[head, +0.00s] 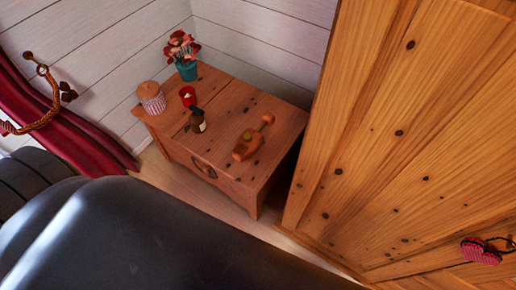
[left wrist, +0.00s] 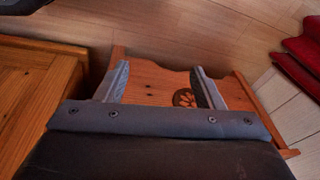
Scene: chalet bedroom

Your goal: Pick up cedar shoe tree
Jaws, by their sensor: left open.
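The cedar shoe tree (head: 252,138) is an orange-brown wooden piece with a rounded block and a knob end. It lies on the right part of the small wooden nightstand (head: 228,95) in the head view. My left gripper (left wrist: 160,67) is open and empty in the left wrist view. Its two grey fingers stand apart over the nightstand's front panel (left wrist: 150,85) with a carved flower emblem. The shoe tree does not show in the left wrist view. My right gripper is in neither view.
A tall wooden wardrobe (head: 400,130) rises close on the right. A red curtain (head: 80,130) hangs left.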

